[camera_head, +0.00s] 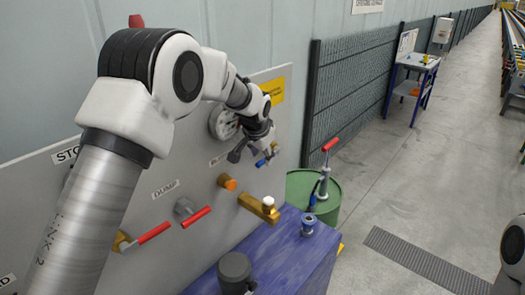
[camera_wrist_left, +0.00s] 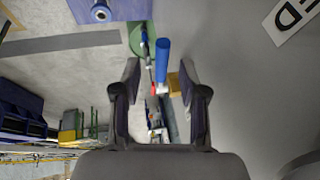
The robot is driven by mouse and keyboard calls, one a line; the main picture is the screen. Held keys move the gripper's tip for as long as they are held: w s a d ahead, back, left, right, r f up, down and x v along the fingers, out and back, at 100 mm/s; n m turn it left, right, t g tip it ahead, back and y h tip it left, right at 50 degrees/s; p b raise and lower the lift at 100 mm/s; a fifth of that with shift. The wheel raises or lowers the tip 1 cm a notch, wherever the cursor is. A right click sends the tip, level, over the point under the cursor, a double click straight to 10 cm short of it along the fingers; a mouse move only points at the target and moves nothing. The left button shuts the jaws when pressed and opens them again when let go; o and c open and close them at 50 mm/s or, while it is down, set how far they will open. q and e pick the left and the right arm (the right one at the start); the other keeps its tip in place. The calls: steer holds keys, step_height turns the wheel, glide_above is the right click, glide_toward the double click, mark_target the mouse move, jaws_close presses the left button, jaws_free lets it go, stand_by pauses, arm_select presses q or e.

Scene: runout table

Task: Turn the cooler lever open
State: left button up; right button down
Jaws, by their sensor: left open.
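A lever with a blue handle (camera_head: 261,163), which I take for the cooler lever, sticks out from the grey wall panel (camera_head: 150,245). Its label is mostly hidden by my left arm. My left gripper (camera_head: 255,155) is open at this handle. My right gripper is out of view.
Red-handled levers (camera_head: 154,233) and an orange knob (camera_head: 228,182) are on the panel, with a brass valve (camera_head: 259,208) below the gripper. A blue table (camera_head: 290,250) and a green drum (camera_head: 325,195) with a red-handled pump (camera_head: 330,145) stand close by. Floor at right is open.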

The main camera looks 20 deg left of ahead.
mark_target(263, 160)
arm_select(q)
steer(key=w+f, duration=0.2)
steer(key=shift+w+a+f, duration=0.15)
steer(key=shift+a+f, duration=0.05)
steer(key=shift+f, duration=0.15)
steer(key=shift+s+d+r, duration=0.1)
steer(key=shift+s+r, duration=0.1)
steer(key=shift+s, duration=0.15)
steer(key=shift+c, duration=1.3)
steer(key=shift+s+r, duration=0.15)
steer(key=shift+s, duration=0.05)
jaws_close()
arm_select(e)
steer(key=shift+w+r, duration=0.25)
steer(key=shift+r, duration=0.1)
